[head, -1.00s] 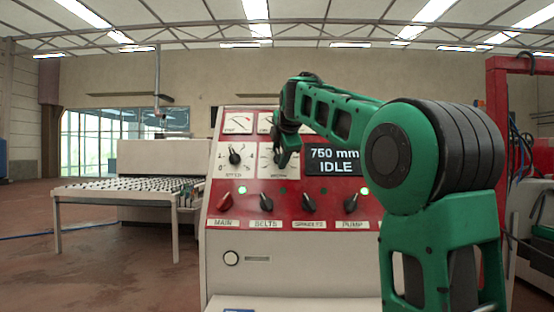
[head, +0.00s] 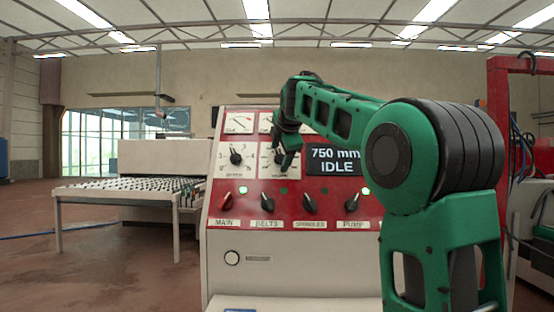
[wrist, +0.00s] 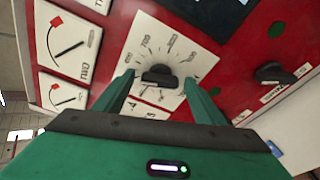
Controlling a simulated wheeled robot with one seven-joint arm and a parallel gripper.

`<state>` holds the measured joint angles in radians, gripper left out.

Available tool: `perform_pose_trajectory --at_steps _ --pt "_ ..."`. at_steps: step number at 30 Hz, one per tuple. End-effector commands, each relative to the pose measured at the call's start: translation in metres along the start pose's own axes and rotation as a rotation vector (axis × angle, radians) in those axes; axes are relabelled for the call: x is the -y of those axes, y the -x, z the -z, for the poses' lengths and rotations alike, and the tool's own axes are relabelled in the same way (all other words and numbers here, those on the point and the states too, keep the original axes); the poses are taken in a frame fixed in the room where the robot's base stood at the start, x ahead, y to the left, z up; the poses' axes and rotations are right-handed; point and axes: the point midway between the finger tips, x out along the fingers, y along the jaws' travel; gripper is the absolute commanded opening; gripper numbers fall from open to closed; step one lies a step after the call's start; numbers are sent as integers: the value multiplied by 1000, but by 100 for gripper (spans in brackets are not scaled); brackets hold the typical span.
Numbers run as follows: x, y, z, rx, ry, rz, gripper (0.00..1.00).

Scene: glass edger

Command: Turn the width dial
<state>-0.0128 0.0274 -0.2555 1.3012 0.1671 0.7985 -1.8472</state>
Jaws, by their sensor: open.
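The width dial, a black knob (wrist: 160,77) on a white square plate with a printed scale, shows in the wrist view. In the head view its plate (head: 267,168) is partly hidden by my gripper (head: 286,165), and its label is too small to read. My gripper (wrist: 158,80) is open, one finger on each side of the knob in the wrist view. I cannot tell whether either finger touches it. The display (head: 335,160) reads "750 mm IDLE".
A similar dial (head: 236,156) sits just left. Below is a row of switches labelled main (head: 225,201), belts, spindles and pump (head: 352,203), with green lamps lit above main and pump. Small gauges (head: 239,123) sit above. A roller table (head: 120,190) stands left.

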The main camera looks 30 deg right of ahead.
Motion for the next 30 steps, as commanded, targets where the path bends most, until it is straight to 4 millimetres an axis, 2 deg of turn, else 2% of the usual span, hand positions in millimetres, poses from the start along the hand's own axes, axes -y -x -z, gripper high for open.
perform_pose_trajectory --at_steps 5,12,18,24,30 --pt "-1 19 0 -1 0 -4 64" --pt "-1 64 1 -2 0 -3 64" --pt "-1 93 1 -2 1 -2 64" --pt "0 104 1 -2 1 1 64" --pt "0 105 1 -2 1 1 64"
